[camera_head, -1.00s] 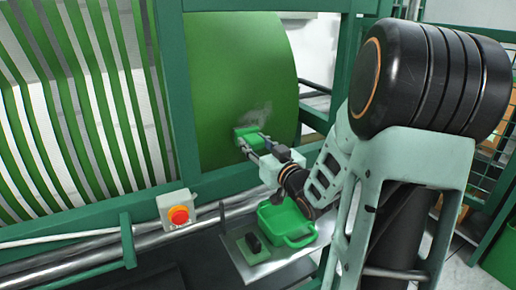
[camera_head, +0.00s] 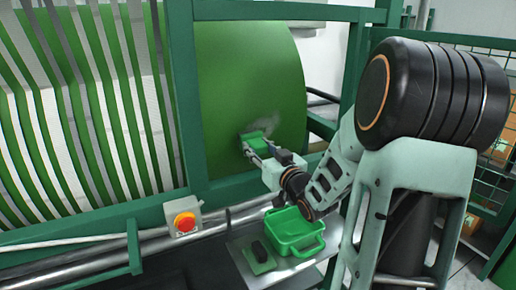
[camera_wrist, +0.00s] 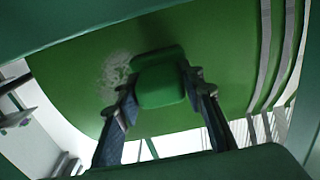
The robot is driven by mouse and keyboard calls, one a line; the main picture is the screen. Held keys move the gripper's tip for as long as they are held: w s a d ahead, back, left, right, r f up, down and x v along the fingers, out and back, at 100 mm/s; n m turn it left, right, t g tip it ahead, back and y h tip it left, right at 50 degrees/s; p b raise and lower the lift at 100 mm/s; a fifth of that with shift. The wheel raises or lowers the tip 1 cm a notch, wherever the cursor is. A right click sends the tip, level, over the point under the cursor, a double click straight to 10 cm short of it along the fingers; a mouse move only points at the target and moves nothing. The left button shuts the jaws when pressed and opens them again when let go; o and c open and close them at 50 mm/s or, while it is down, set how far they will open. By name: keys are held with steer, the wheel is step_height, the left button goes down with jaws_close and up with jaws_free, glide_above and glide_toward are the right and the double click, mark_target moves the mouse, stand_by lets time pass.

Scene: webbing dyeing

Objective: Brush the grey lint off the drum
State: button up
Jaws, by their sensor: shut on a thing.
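The big green drum (camera_head: 245,75) stands behind the green frame, and its face also fills much of the wrist view (camera_wrist: 225,60). A pale grey lint patch (camera_head: 268,123) lies on the drum's lower right part; in the wrist view the patch (camera_wrist: 113,78) shows left of the brush. My gripper (camera_head: 256,153) is shut on a green brush (camera_head: 258,145), held at the drum just below the lint. In the wrist view the brush (camera_wrist: 160,86) sits between my two fingers. It appears to be against the drum, but the contact itself is hidden.
A metal shelf (camera_head: 285,273) below my gripper holds a green tub (camera_head: 297,240) and a green block with a black top (camera_head: 260,257). A red stop button (camera_head: 185,222) is at the lower left. Green frame posts (camera_head: 184,95) flank the drum; striped webbing (camera_head: 90,110) hangs left.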

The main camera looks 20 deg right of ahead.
steer(key=shift+w+b, duration=0.35)
steer(key=shift+w, duration=0.75)
steer(key=shift+d+p, duration=1)
steer(key=shift+d, duration=5.85)
steer(key=a+r+b, duration=0.1)
steer(key=a+r, duration=0.1)
steer(key=a, duration=0.5)
steer(key=shift+w+a, duration=0.15)
